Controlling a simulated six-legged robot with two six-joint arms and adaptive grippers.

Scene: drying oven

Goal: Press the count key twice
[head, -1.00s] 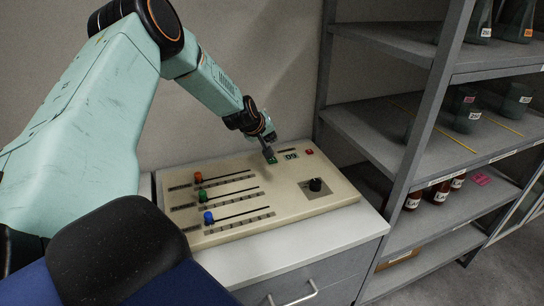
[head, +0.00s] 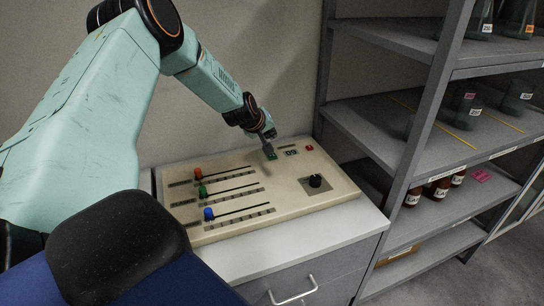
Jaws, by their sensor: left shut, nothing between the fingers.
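The beige control panel (head: 240,222) lies on the white cabinet top. A small green key (head: 272,156) sits near its back edge, just left of a small display (head: 291,152) that appears to read 09. I take this green key for the count key; no label on it is readable. My left gripper (head: 268,149) is shut and empty, pointing down with its tips right at the green key. The tips partly cover the key, and I cannot tell whether they touch it. My right gripper is not in view.
A red button (head: 309,147) sits right of the display. A black knob (head: 316,181) is at the panel's right. Sliders with red (head: 198,173), green (head: 203,190) and blue (head: 208,213) caps fill the left. A metal shelf (head: 400,150) with bottles stands at right.

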